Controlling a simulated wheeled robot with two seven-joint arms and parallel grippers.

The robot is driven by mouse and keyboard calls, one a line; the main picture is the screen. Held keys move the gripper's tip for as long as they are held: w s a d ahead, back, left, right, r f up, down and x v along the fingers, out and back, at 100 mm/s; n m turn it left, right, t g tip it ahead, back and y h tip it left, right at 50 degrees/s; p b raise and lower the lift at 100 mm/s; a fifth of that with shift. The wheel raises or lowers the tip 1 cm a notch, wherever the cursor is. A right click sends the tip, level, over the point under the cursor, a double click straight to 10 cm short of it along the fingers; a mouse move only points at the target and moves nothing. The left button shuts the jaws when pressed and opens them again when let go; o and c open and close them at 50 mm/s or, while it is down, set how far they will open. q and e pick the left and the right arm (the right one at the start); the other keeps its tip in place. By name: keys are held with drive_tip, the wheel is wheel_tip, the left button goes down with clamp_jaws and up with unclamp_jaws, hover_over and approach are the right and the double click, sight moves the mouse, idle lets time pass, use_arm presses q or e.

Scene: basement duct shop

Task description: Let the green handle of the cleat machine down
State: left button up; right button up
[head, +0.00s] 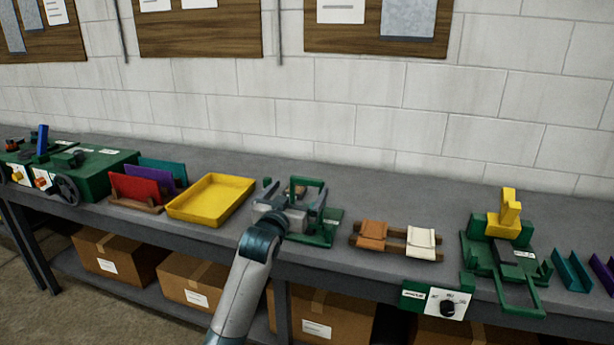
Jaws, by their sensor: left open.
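A small green machine (326,228) stands on the bench in the middle of the head view, partly hidden by my gripper. Its green handle (312,183) shows as a raised bar frame at its back. I take this for the cleat machine; its label is too small to read. My left gripper (295,198) is open, over the left part of this machine and close to the handle. I cannot tell whether it touches the handle. My right gripper is not in view.
A yellow tray (211,199) and a rack of coloured plates (137,187) are to the left. Brown and cream pads (397,240) lie to the right. Beyond is another green machine (484,256) with a yellow block and a green front loop. Cardboard boxes (315,314) sit below.

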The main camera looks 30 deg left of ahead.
sight(306, 180)
use_arm(q)
drive_tip(key=p+x, duration=0.1)
drive_tip(key=x, duration=0.6)
drive_tip(key=shift+w+p, duration=0.1)
drive_tip(key=shift+p, duration=0.2)
drive_tip(key=shift+w+a, duration=0.15)
drive_tip(key=shift+w, duration=0.35)
drive_tip(key=c, duration=1.5)
